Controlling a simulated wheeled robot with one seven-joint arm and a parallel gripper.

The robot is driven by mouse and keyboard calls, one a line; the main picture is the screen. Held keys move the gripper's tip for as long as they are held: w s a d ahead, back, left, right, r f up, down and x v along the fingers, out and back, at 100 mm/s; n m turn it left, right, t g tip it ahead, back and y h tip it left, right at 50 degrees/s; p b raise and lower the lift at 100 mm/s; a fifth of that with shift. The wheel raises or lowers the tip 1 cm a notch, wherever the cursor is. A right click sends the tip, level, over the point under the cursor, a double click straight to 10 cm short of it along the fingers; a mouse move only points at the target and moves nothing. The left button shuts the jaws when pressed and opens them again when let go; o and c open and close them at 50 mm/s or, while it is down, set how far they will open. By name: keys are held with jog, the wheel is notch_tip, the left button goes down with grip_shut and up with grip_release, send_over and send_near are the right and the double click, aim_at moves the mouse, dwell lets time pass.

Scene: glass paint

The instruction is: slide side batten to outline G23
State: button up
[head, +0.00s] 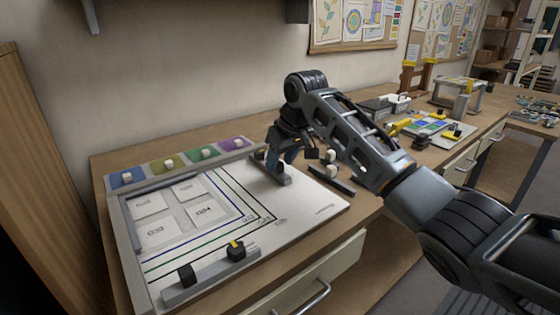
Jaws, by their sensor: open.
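A white board (310,216) lies on the bench with nested blue, green and dark outlines around pale square tiles. Small labels stand at the outline corners (262,219); they are too small to read surely, so I cannot tell which is G23. A short grey batten with dark knobs, seemingly the side batten (283,178), lies on the board's right part, apart from the outlines' right-hand lines. My gripper (284,155) is open, pointing down over this batten; its fingers partly hide it, and contact is unclear. Another grey batten (212,276) with two black knobs lies along the front edge.
A row of coloured blocks with white knobs (166,163) lines the board's back edge. A dark bar (331,180) and small white pieces (330,163) lie right of my gripper. Tools and a coloured panel (428,126) stand farther right. The board's front right is clear.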

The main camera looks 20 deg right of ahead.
jog(key=shift+w+f, duration=0.2)
jog(key=shift+f, duration=0.25)
jog(key=shift+c, duration=0.2)
grip_shut()
